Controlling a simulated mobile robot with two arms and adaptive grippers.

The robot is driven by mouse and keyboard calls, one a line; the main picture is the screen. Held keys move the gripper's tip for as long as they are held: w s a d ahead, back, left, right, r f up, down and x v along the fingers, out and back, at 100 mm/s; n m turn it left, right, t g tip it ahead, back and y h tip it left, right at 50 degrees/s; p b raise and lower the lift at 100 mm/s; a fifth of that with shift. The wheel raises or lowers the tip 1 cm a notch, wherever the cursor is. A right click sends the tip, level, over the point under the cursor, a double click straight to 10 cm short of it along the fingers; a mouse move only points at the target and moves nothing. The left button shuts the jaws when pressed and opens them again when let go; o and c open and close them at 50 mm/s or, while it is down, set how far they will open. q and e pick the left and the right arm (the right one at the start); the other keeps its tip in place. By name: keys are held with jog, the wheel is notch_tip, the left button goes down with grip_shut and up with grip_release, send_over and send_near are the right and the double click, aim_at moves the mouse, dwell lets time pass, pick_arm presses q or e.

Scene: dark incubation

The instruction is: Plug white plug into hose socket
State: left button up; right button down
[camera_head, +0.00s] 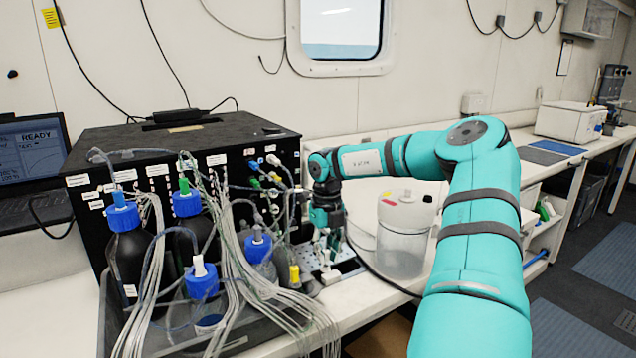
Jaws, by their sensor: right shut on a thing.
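My right gripper (328,250) points down between the black box and the clear container, close to the front of the bench. It is shut on a small pale thing, which I take to be the white plug; the fingers hide most of it. A small white block (331,277) shows just below the fingertips, and I cannot tell whether they touch. Several coloured hose fittings (270,178) sit on the face of the black box (130,148), to the left of the gripper. Which one is the hose socket is unclear. My left gripper is out of view.
Blue-capped bottles (123,225) stand in a dark tray, with bundled clear hoses (240,270) hanging over its front. A clear container (402,245) stands close to the right of the gripper. A dark cable runs beneath my arm. A laptop (32,150) is at the left.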

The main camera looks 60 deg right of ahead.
jog(key=shift+f+b, duration=0.4)
jog(key=shift+f, duration=0.35)
dwell(0.7)
jog(key=c, duration=1.2)
grip_release()
notch_tip(320, 180, up, 12)
jog(key=shift+r, duration=0.1)
